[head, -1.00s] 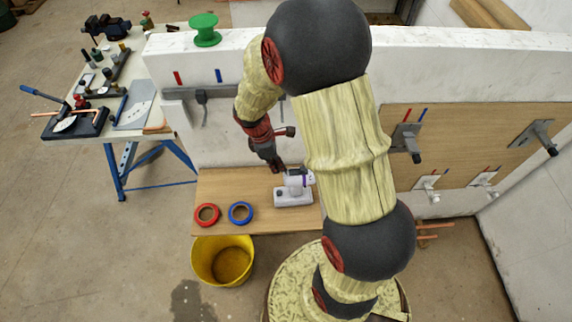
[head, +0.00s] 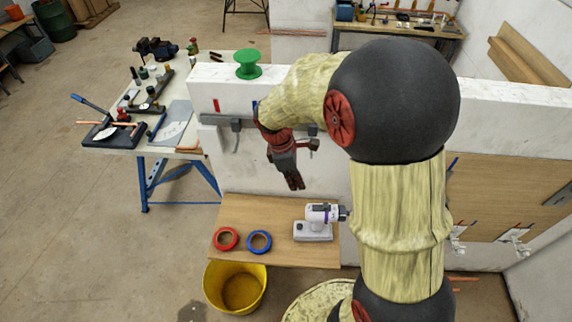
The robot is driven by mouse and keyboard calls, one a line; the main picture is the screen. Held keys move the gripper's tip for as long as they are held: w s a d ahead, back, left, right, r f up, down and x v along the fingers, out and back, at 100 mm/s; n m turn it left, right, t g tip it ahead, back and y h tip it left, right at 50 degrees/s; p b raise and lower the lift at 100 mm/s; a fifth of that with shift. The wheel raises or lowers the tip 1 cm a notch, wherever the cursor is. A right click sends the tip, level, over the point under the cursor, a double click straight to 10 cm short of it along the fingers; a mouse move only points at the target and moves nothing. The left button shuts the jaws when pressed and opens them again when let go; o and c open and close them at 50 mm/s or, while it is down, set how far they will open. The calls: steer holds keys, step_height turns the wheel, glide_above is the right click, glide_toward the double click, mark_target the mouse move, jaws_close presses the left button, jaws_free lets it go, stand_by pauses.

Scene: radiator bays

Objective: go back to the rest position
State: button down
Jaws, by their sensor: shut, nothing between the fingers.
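My gripper (head: 296,184) shows in the head view at the end of my arm, pointing down. It is shut and empty, in front of the white wall and above the wooden shelf (head: 275,208). It is apart from everything on the shelf. My arm's large dark joint and pale links cover the middle right of the view and hide part of the wall behind.
On the shelf are a red tape ring (head: 226,238), a blue tape ring (head: 259,242) and a white device (head: 312,230). A yellow bucket (head: 235,287) stands below. A green spool (head: 247,65) sits on the wall top (head: 300,75). A cluttered workbench (head: 185,140) stands left.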

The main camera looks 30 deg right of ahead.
steer(key=s+a+r+m+t+y+b, duration=0.1)
steer(key=s+a+r+m+t+b, duration=0.2)
steer(key=s+a+r+m+b, duration=0.1)
steer(key=s+a+r+m+t+y+b, duration=0.1)
steer(key=s+a+r+m+t+b, duration=0.3)
steer(key=s+a+m+b, duration=0.3)
steer(key=s, duration=0.3)
steer(key=shift+s+m, duration=0.3)
steer(key=shift+m, duration=0.1)
